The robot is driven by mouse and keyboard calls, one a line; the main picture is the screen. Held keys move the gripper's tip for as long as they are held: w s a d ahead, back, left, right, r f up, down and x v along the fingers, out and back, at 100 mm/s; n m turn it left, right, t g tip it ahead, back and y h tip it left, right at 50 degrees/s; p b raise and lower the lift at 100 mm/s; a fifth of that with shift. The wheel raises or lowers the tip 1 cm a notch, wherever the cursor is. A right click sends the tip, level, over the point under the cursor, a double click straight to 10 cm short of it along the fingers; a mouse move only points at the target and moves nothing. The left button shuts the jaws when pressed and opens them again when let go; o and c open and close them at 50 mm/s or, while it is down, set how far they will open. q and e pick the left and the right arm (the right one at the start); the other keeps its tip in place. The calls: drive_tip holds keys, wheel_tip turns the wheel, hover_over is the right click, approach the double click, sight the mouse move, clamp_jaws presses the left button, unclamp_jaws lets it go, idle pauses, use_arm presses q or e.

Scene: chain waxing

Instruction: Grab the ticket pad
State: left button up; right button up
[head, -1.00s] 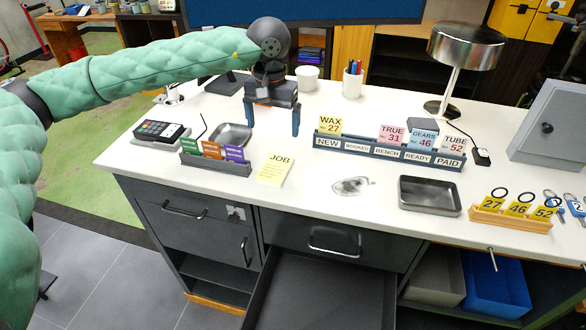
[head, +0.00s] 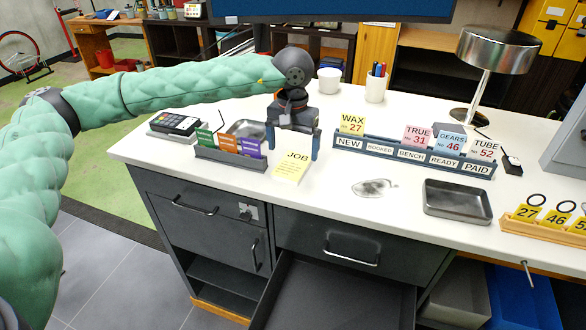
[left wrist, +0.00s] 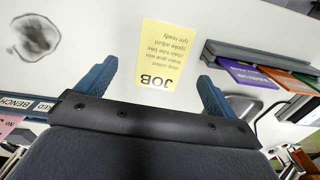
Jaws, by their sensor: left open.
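The ticket pad is a yellow pad marked JOB (head: 291,167), lying flat near the front edge of the white counter. In the left wrist view the pad (left wrist: 158,55) shows beyond and between the two blue fingers. My left gripper (head: 294,146) is open and empty, with its fingers pointing down just behind the pad in the head view. In the left wrist view my left gripper (left wrist: 160,85) has one finger on either side of the pad's JOB end, apart from it. My right gripper is not in view.
A card holder (head: 231,158) with green, orange and purple cards stands close left of the pad. A labelled ticket rack (head: 412,155) stands to the right. A grey tray (head: 457,200) and a smudge (head: 373,187) lie on the counter (head: 340,205). An open drawer (head: 330,295) juts out below.

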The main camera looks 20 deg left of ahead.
sight(292, 164)
use_arm(q)
drive_tip(key=f, duration=0.2)
drive_tip(key=f+p, duration=0.1)
drive_tip(key=f, duration=0.1)
drive_tip(key=shift+w+a, duration=0.2)
drive_tip(key=shift+w, duration=0.05)
drive_tip(key=shift+f, duration=0.65)
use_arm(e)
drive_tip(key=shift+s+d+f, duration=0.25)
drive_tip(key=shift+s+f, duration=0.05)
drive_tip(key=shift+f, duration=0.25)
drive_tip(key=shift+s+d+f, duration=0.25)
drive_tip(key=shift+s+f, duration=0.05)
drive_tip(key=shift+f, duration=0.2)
use_arm(q)
drive_tip(key=shift+c, duration=0.4)
drive_tip(key=c, duration=1)
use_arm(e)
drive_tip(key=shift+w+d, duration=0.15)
